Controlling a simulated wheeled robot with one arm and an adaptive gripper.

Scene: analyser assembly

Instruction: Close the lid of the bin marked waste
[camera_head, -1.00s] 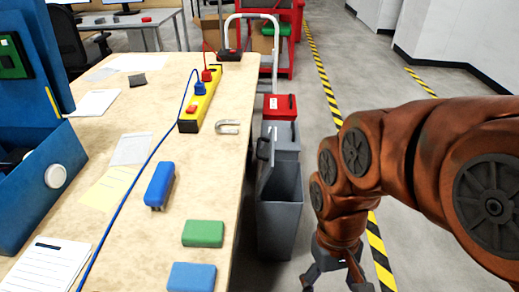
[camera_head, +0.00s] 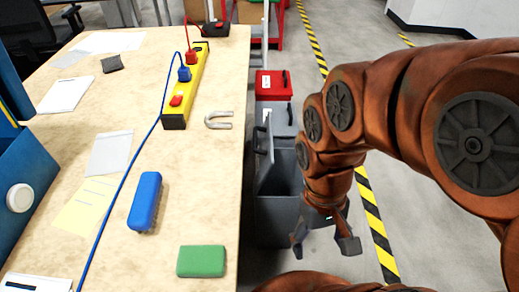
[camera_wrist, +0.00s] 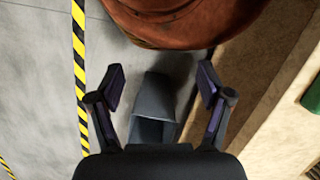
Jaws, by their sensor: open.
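A grey bin (camera_head: 276,230) stands on the floor beside the table's right side. My gripper (camera_head: 323,245) is open and empty, pointing down at the bin's right and near side, and partly covers the bin. In the wrist view, a grey open-topped bin (camera_wrist: 154,132) shows between the spread fingers of my gripper (camera_wrist: 162,84). Contact with the bin cannot be judged.
A red-lidded box (camera_head: 270,84) stands behind the open bin. The wooden table (camera_head: 215,160) borders the bin's left side and carries a blue case (camera_head: 145,201), a green block (camera_head: 202,261) and a yellow power strip (camera_head: 187,85). Floor on the right is free, with a striped line (camera_head: 370,215).

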